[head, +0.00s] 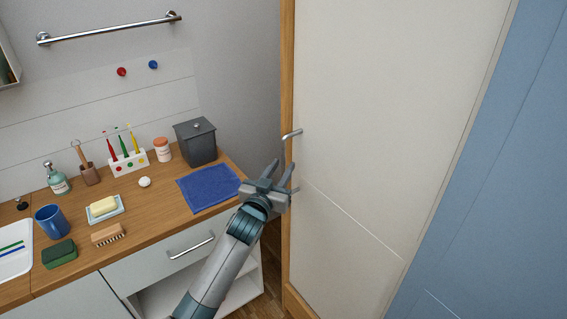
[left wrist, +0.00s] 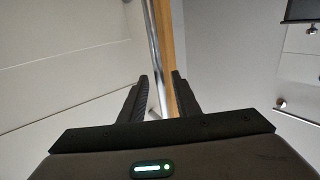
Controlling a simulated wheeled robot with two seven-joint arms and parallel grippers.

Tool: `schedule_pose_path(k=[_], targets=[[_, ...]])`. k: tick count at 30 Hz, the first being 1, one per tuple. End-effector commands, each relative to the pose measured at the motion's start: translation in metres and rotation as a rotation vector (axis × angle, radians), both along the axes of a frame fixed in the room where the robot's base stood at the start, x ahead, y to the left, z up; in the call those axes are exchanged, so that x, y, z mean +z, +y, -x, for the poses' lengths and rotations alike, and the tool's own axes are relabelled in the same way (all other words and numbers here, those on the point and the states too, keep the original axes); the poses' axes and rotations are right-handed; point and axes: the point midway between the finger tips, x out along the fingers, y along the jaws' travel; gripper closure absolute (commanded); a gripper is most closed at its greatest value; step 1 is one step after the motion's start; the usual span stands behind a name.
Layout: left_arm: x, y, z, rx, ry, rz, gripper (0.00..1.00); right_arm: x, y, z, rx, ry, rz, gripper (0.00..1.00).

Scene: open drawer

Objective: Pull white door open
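The white door (head: 390,110) fills the middle right of the head view and looks shut in its wooden frame (head: 287,70). Its short silver handle (head: 292,134) sits near the door's left edge. My left gripper (head: 281,168) is open, just below the handle in the picture, and looks apart from it. In the left wrist view, the open fingers (left wrist: 161,78) show with a shiny metal strip (left wrist: 155,50) and a wooden edge (left wrist: 167,45) seen between them. I cannot tell whether that strip is the handle, and no grip on it shows. My right gripper is not in view.
A wooden counter (head: 165,205) on the left holds a blue cloth (head: 208,187), a grey lidded box (head: 196,142), a blue mug (head: 52,221) and several small items. A drawer handle (head: 191,246) sticks out below. A blue wall or panel (head: 490,200) stands right of the door.

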Motion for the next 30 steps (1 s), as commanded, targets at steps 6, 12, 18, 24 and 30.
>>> schedule_pose_path(k=[6, 12, 18, 24, 30], targets=[[0.001, -0.006, -0.015, 0.0, 0.0, -0.001, 0.71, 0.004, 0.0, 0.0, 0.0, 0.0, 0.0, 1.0], [0.0, -0.007, -0.018, 0.0, -0.001, -0.001, 0.71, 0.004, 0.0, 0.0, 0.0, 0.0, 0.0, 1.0], [0.0, -0.007, -0.018, 0.0, -0.001, -0.001, 0.71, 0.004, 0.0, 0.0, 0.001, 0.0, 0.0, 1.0], [0.0, -0.007, -0.018, 0.0, 0.0, -0.001, 1.0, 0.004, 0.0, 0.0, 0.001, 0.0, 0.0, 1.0], [0.0, -0.007, -0.018, 0.0, 0.0, -0.001, 1.0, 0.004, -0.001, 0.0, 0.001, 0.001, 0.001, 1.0]])
